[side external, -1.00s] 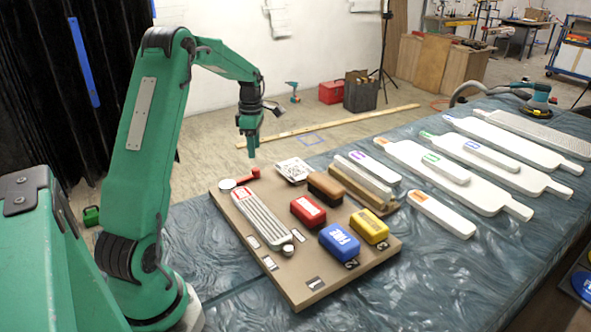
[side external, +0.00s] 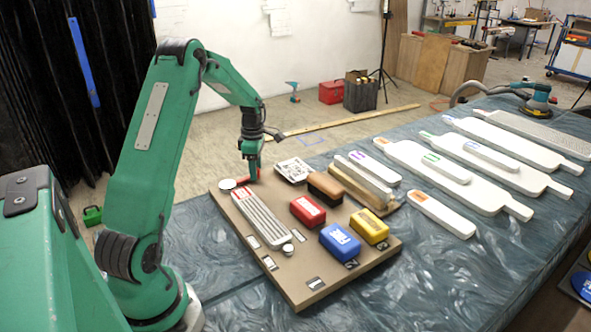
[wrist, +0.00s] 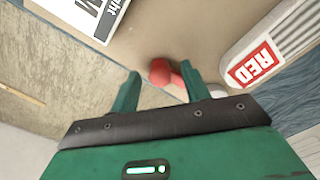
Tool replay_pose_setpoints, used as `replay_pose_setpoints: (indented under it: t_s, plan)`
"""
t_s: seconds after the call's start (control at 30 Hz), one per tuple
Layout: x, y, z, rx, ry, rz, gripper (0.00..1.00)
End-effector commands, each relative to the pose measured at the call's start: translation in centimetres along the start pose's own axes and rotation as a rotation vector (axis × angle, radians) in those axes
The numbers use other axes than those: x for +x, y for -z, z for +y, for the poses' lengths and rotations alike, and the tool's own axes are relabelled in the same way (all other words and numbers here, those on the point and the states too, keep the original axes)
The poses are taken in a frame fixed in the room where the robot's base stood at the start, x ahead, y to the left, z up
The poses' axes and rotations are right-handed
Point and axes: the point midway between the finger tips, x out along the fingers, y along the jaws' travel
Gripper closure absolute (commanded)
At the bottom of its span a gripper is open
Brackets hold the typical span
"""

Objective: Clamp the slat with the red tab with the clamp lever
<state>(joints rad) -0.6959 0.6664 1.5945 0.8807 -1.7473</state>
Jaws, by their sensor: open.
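The ribbed white slat (side external: 264,223) lies on the brown board, with a red tab (wrist: 254,64) reading "RED" at its far end. The red clamp lever (side external: 242,181) is at the board's far left corner, beside a white round disc (side external: 227,184). In the wrist view, the lever's rounded red knob (wrist: 160,72) shows between my finger tips, and its bar runs right behind the right finger. My gripper (side external: 252,178) is open and low at the lever; it also shows in the wrist view (wrist: 160,80). Contact with the knob cannot be told.
The brown board (side external: 297,284) also carries a red block (side external: 307,211), a blue block (side external: 340,241), a yellow block (side external: 369,227), a brown brush (side external: 325,187) and a printed white card (side external: 293,170). Several white paddles (side external: 470,189) lie on the table to the right.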

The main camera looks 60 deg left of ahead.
Motion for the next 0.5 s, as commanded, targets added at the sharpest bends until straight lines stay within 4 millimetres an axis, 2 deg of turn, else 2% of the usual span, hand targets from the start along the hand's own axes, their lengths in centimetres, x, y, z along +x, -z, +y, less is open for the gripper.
replay_pose_setpoints:
  t_s: [0.27, 0.5]
  plan:
    - [0.10, 0.00, 0.00, 0.000, 0.000, 0.000, 0.54]
    - [0.08, 0.00, 0.01, 0.000, 0.000, 0.000, 1.00]
